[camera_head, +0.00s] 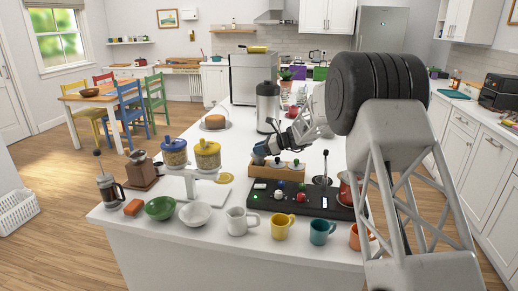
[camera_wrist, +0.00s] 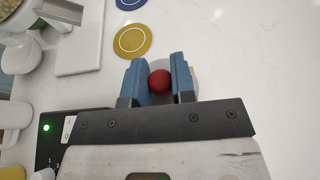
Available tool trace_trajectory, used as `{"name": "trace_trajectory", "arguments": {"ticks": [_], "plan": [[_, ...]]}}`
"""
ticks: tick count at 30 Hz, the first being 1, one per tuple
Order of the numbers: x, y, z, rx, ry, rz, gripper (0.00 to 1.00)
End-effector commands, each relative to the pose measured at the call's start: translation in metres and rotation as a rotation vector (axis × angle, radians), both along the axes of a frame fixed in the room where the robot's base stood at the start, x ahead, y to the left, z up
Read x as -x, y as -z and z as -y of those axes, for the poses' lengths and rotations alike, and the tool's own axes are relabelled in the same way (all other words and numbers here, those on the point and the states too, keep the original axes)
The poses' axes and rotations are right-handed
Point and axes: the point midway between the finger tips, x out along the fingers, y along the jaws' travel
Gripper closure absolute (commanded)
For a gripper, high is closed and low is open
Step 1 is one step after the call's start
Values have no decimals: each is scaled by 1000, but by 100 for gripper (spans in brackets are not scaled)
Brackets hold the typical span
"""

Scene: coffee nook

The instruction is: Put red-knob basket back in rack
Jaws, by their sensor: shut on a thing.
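In the wrist view the red knob (camera_wrist: 160,82) sits between the two blue fingers of my gripper (camera_wrist: 161,80), which is shut on it. A pale rounded edge, likely the basket, shows just behind the knob; most of it is hidden. In the head view my gripper (camera_head: 260,154) is above the counter, close to the left end of a wooden rack (camera_head: 284,171); the held knob cannot be made out there. Small items stand on the rack, some with pale tops.
A yellow coaster (camera_wrist: 132,40) and blue coaster (camera_wrist: 130,3) lie nearby.

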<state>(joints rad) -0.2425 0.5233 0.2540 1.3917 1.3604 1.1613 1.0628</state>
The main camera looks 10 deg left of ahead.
Motion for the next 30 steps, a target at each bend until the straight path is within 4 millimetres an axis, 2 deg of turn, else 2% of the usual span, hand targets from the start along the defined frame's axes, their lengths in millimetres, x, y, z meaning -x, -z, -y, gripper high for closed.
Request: {"name": "trace_trajectory", "arguments": {"ticks": [30], "plan": [[0,7,0,0,0,0,100]]}}
